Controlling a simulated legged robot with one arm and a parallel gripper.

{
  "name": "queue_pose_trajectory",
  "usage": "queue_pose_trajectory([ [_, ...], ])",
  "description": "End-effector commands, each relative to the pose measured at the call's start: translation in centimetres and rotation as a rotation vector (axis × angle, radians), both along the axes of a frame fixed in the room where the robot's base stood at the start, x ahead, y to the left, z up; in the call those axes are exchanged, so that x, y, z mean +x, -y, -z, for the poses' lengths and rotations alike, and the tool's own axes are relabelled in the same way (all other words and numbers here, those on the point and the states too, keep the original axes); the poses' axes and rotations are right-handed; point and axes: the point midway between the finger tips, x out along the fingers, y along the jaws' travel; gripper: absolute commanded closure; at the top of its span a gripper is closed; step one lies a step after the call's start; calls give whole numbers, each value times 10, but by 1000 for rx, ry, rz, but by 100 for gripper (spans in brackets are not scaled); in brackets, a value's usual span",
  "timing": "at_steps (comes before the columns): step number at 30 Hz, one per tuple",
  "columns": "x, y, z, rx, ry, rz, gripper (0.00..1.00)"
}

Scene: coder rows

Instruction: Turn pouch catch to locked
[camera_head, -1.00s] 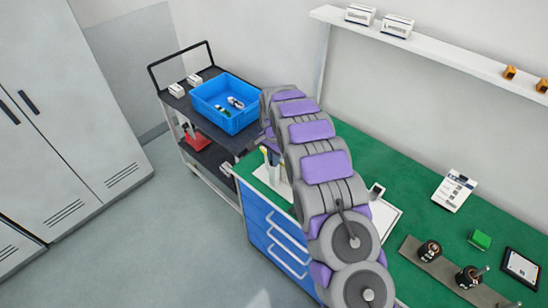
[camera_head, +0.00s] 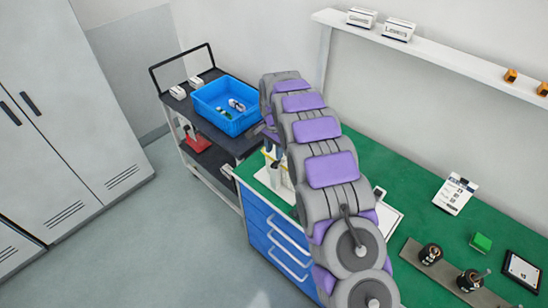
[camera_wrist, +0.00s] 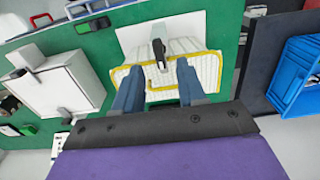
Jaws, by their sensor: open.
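In the wrist view, a pale, ribbed pouch (camera_wrist: 208,72) with a yellow rim lies on a white board on the green bench. A dark upright piece with a grey top, likely the catch (camera_wrist: 158,50), stands at the pouch's middle. I cannot tell its setting. My gripper (camera_wrist: 158,68) is open, with its two blue fingers over the near part of the pouch, one on either side of the catch in the picture. Nothing is held between them. Whether the fingers touch the pouch cannot be told. My arm hides most of this spot in the head view.
A cart with a blue bin (camera_head: 226,122) stands beyond the bench's left end. On the green bench (camera_head: 413,210) are a white card (camera_head: 455,194), a green block (camera_head: 480,243), a tablet (camera_head: 522,270) and a grey strip with dark knobs. A shelf (camera_head: 450,63) runs above.

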Motion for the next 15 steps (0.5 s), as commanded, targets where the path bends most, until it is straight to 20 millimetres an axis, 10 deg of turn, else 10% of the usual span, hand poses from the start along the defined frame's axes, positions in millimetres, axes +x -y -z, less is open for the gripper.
queue_pose_trajectory([
  [15, 2, -3, -101, -1, 1, 0, 60],
])
